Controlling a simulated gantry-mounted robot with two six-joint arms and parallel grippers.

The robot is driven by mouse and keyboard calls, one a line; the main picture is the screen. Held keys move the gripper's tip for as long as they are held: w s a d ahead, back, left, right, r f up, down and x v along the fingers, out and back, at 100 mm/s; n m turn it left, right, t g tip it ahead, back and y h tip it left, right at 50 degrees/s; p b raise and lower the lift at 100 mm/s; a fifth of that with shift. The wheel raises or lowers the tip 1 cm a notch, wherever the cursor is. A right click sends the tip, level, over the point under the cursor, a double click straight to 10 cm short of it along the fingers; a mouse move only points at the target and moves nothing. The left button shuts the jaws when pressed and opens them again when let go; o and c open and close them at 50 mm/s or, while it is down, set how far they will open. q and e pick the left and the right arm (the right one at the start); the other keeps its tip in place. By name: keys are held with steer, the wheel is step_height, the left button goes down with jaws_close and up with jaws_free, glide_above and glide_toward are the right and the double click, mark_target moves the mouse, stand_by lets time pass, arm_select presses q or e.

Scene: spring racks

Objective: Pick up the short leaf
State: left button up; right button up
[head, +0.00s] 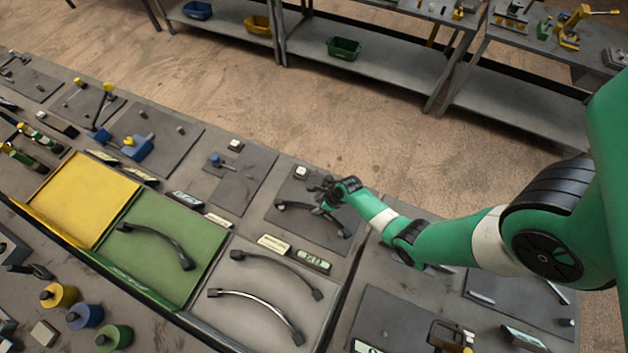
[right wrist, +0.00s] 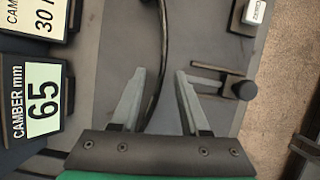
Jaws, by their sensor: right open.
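A dark curved leaf (head: 318,211) lies on a dark plate (head: 296,231) in the head view, under my right gripper. It also shows in the right wrist view as a dark arc (right wrist: 166,45). My right gripper (head: 325,194) is open, and in the right wrist view its two grey fingers (right wrist: 160,78) stand one on each side of the arc. I cannot tell whether they touch it. Other curved leaves lie nearby: a dark one (head: 160,240) in the green tray, and a dark one (head: 280,268) and a shiny one (head: 257,304) in the grey tray. My left gripper is not in view.
A label reading CAMBER mm 65 (right wrist: 43,97) stands beside the plate. A small bracket with a dark knob (right wrist: 243,90) is close to the right finger. A green tray (head: 206,238) and a yellow tray (head: 85,200) are to the left. Open floor lies behind the bench.

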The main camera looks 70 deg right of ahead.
mark_target(314, 208)
steer(key=b+x, duration=0.5)
steer(key=shift+s+d+f, duration=0.1)
steer(key=shift+s+d, duration=0.05)
steer(key=shift+s, duration=0.15)
steer(key=shift+w+f, duration=0.1)
steer(key=shift+w, duration=0.05)
jaws_close()
stand_by(1.0)
